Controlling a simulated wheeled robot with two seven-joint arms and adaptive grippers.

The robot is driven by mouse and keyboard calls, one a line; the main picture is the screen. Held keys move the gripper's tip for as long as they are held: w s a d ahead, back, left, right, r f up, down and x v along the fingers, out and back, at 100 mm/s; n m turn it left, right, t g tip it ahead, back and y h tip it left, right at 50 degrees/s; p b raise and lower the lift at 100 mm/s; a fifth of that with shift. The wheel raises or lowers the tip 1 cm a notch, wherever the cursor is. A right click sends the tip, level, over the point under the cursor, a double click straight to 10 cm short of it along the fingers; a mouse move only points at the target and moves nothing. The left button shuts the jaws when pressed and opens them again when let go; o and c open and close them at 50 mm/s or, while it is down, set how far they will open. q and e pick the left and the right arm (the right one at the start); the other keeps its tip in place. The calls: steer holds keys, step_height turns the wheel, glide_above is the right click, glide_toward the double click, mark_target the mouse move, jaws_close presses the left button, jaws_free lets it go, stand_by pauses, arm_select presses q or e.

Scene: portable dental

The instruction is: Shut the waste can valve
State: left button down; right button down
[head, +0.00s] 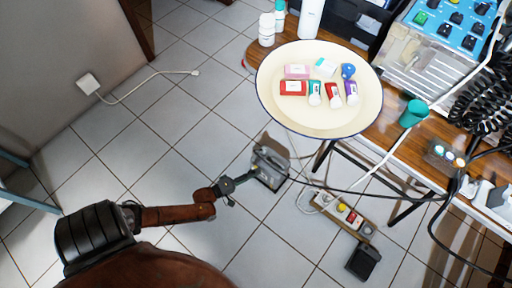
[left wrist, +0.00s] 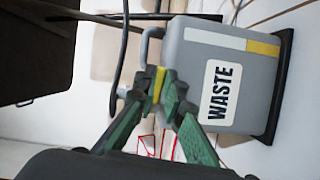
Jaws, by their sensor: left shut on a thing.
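The waste can (head: 271,165) is a grey box on the tiled floor near the table's legs. In the left wrist view the can (left wrist: 190,75) lies sideways in the picture, with a "WASTE" label, a white and yellow strip and a dark base. A grey pipe comes off its side, with a yellow valve lever (left wrist: 158,84) by it. My left gripper (left wrist: 163,92) is shut on this lever, beside the can. In the head view my left gripper (head: 243,178) reaches the can's left side. The fingers partly hide the valve. My right gripper is not in view.
A wooden table (head: 405,150) stands above and right of the can, with a round cream tray (head: 320,118) of small boxes and bottles. A dark cable runs from the can. A power strip (head: 343,213) and black pedal (head: 363,262) lie on the floor.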

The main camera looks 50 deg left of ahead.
arm_select(q)
steer(key=shift+r+n+t, duration=0.1)
steer(key=shift+n+t, duration=0.2)
steer(key=shift+n, duration=0.2)
steer(key=shift+a+r, duration=0.1)
steer(key=c, duration=2)
jaws_free()
steer(key=s, duration=0.4)
steer(key=s+a, duration=0.1)
steer(key=s, duration=0.6)
steer(key=shift+s+a, duration=0.4)
